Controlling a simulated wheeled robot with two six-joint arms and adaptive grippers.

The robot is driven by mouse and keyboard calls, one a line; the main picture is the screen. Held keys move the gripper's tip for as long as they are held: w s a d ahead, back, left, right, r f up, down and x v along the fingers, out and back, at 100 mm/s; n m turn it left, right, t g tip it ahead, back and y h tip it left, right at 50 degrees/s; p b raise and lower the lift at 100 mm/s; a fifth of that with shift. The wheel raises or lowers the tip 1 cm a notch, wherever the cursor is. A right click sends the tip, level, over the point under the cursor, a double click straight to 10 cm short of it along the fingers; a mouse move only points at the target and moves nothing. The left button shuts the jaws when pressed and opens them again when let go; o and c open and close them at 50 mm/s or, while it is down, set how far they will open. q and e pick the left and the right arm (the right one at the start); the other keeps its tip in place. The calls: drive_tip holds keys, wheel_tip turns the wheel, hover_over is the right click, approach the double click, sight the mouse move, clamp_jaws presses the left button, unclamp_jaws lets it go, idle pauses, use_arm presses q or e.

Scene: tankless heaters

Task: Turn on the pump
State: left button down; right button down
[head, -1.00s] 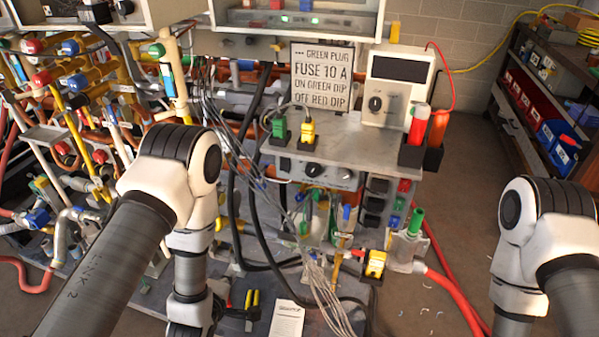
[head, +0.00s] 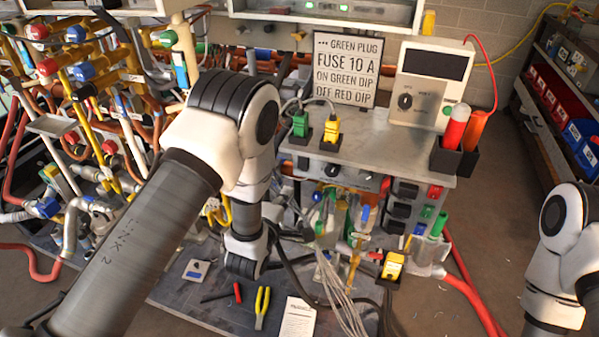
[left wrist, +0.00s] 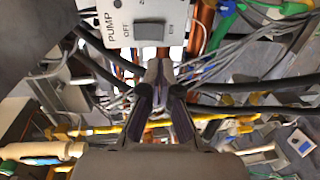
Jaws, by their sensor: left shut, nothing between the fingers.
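In the left wrist view, a pale panel (left wrist: 107,14) marked PUMP, with OFF and ON, is at the top. Its grey rocker switch (left wrist: 152,31) sits between the two words; I cannot tell which side is pressed. My left gripper (left wrist: 157,72) is shut and empty, with its dark fingertips just below the switch in the picture; I cannot tell the gap in depth. In the head view, my left arm's links hide the left gripper's fingers, and I cannot make out the pump switch. My right arm is at the right edge, its gripper out of view.
Cables (head: 338,295) hang below. Dense pipes and valves crowd the left. Pliers (head: 262,307) lie on the base.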

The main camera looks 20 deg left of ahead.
sight(302, 168)
use_arm(q)
drive_tip(key=w, duration=0.3)
drive_tip(key=w+f, duration=0.1)
drive_tip(key=w, duration=0.2)
drive_tip(key=w+p, duration=0.1)
drive_tip(key=w, duration=0.3)
drive_tip(key=shift+w+d+f, duration=0.1)
drive_tip(key=shift+d+f, duration=0.05)
drive_tip(key=shift+f, duration=0.05)
drive_tip(key=shift+w, duration=0.1)
